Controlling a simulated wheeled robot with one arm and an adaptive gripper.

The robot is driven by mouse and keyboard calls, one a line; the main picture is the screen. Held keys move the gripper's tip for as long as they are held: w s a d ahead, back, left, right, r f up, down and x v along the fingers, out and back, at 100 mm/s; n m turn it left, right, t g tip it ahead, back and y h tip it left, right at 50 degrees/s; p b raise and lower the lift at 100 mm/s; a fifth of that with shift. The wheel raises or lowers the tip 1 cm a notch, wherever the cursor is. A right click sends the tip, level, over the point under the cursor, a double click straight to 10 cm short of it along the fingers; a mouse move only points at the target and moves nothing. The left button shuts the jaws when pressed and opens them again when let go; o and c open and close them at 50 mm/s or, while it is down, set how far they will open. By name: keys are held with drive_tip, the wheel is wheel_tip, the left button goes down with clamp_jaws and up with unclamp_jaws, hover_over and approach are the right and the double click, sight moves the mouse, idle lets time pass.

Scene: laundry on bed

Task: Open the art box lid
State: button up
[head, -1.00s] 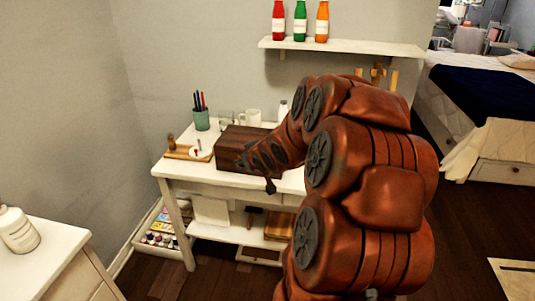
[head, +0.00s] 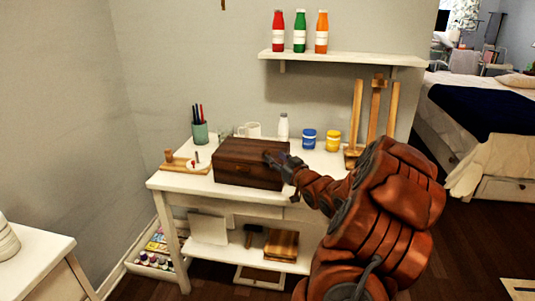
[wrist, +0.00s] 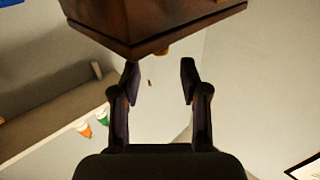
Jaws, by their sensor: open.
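The art box (head: 240,172) is a dark brown wooden box on the white desk (head: 172,183), and its lid looks shut. My gripper (head: 275,160) is at the right part of the box's front, near the lid's edge. In the wrist view, the box (wrist: 150,22) fills the top middle with a corner pointing at the fingers. My gripper (wrist: 160,80) is open there, with its two fingers well apart and nothing between them. Whether a fingertip touches the box, I cannot tell.
A pen cup (head: 200,132), a wooden board (head: 186,164) and a white mug (head: 250,129) stand left of and behind the box. A white bottle (head: 283,128), blue jar (head: 309,139), yellow jar (head: 333,141) and easel (head: 375,110) are to the right. A shelf (head: 340,58) hangs above.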

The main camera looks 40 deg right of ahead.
sight(269, 153)
drive_tip(key=shift+x, duration=2.9)
drive_tip(key=shift+c, duration=0.2)
clamp_jaws()
